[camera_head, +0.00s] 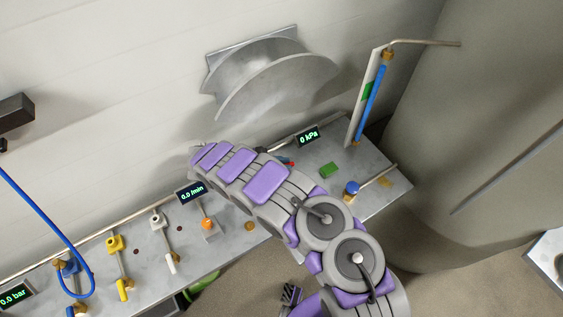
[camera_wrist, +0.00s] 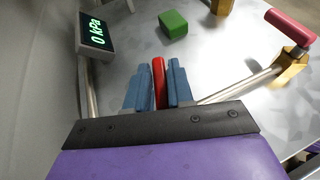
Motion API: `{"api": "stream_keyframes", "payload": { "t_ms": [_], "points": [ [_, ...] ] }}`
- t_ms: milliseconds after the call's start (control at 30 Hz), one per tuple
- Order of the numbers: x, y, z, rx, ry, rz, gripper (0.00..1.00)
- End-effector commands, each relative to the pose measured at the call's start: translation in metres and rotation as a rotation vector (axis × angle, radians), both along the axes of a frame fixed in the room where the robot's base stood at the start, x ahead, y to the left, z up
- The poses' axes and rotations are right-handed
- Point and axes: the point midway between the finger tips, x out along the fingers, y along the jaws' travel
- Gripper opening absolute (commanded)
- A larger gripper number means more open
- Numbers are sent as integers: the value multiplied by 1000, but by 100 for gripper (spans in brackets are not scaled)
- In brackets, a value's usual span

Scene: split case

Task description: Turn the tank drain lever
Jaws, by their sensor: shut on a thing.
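In the wrist view, my gripper (camera_wrist: 158,85) has two blue fingers, shut on a slim red lever (camera_wrist: 158,72) that stands between them. I take this as the tank drain lever, though no label shows. The lever's lower end and base are hidden by the fingers and wrist. In the head view, my arm covers most of the gripper, and only a small red bit (camera_head: 291,163) shows beside the arm near the 0 kPa display (camera_head: 308,136). That display also shows at the left in the wrist view (camera_wrist: 96,32).
A brass valve with a red handle (camera_wrist: 290,25) is at the right in the wrist view. A green block (camera_head: 330,170) and a blue-knobbed valve (camera_head: 352,188) sit on the bench's right end. Several valves and a blue hose (camera_head: 45,215) are at left.

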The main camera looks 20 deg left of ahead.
Motion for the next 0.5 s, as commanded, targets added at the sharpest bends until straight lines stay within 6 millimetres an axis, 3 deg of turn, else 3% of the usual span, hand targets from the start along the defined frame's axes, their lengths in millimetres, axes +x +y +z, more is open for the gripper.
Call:
{"api": "stream_keyframes", "payload": {
  "t_ms": [500],
  "points": [
    [0,0,2,5,-5,-133,0]
  ]
}}
